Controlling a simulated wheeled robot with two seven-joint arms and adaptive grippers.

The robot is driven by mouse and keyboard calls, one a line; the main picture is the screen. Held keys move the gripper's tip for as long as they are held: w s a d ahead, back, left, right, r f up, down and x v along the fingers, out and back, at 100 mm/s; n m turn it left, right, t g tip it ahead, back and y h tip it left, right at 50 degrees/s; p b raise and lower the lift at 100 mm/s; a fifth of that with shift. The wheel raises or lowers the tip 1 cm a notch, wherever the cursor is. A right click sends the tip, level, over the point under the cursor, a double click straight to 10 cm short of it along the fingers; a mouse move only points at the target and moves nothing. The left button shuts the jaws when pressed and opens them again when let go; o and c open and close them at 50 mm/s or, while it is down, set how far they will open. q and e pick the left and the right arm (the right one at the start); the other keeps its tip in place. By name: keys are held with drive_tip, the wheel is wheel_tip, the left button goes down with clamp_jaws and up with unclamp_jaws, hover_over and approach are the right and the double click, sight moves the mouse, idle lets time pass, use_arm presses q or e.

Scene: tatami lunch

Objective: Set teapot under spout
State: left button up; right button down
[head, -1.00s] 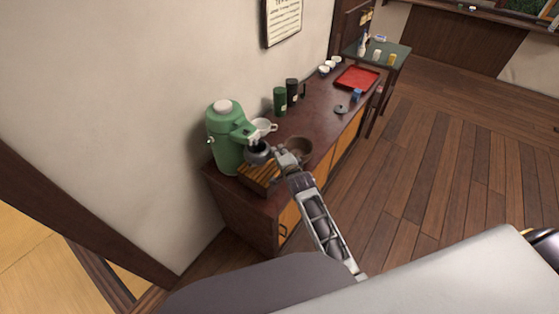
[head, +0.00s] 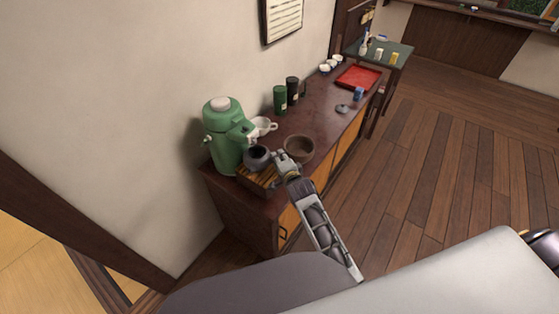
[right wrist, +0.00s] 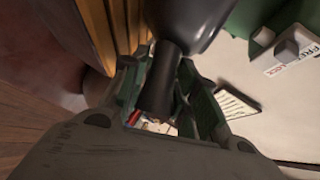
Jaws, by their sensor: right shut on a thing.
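The dark grey, lidless teapot (head: 257,155) is at the slatted wooden stand (head: 258,181), in front of the green air pot (head: 224,150) and just below its spout (head: 249,137). I cannot tell whether its base touches the slats. My right gripper (head: 282,165) is shut on the teapot's side handle, from the right. In the right wrist view, the dark handle (right wrist: 160,88) lies between the fingers, with the teapot body (right wrist: 190,15) beyond. My left gripper is not in view.
A brown bowl (head: 299,148) stands close right of the gripper, a white handled cup (head: 262,125) behind. Dark green (head: 280,100) and black (head: 292,90) canisters stand by the wall. A small grey lid (head: 342,109) and red tray (head: 358,78) lie farther along the cabinet.

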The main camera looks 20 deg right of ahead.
drive_tip(key=shift+f, duration=0.1)
drive_tip(key=c, duration=1.1)
unclamp_jaws()
drive_tip(key=v, duration=1.2)
